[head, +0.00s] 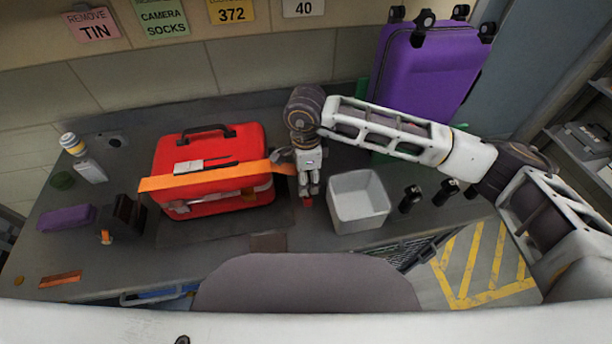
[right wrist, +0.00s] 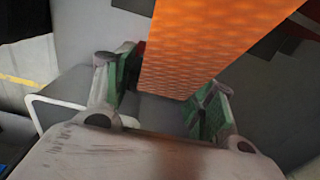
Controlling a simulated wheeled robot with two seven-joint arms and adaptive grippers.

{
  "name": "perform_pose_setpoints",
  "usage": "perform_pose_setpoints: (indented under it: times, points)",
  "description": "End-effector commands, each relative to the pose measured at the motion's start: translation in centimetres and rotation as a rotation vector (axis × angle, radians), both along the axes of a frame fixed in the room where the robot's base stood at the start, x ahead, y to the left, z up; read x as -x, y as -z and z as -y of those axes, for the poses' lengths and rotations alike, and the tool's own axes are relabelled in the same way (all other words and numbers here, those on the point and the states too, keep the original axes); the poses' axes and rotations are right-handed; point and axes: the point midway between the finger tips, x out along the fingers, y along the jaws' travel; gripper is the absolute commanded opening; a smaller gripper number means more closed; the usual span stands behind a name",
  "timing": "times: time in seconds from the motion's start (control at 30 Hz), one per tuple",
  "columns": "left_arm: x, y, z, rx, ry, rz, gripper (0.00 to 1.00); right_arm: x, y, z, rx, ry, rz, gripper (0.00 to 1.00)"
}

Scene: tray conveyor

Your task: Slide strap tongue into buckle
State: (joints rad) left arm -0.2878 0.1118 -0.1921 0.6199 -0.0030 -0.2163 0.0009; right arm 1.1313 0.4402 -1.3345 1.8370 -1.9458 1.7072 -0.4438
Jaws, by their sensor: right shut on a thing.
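A wide orange strap (head: 215,176) runs across a red case (head: 218,205) that stands on the grey table. My right gripper (head: 309,193) points down just right of the case, at the strap's right end. In the right wrist view the strap (right wrist: 205,45) reaches down between the two green-padded fingers (right wrist: 165,97), and the gripper is shut on it. A small red piece shows at the fingertips in the head view; I cannot tell whether it is the tongue. I cannot make out the buckle for certain. My left gripper is not in view.
A purple suitcase (head: 425,65) stands behind my right arm.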

Motion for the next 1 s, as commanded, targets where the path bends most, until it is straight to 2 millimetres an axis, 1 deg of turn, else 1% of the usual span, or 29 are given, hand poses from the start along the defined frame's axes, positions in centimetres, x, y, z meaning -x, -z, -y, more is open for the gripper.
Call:
perform_pose_setpoints:
  times: [1.0]
  points:
    - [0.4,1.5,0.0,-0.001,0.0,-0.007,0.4,0.0,1.6,0.0,0.0,0.0,0.0,0.3]
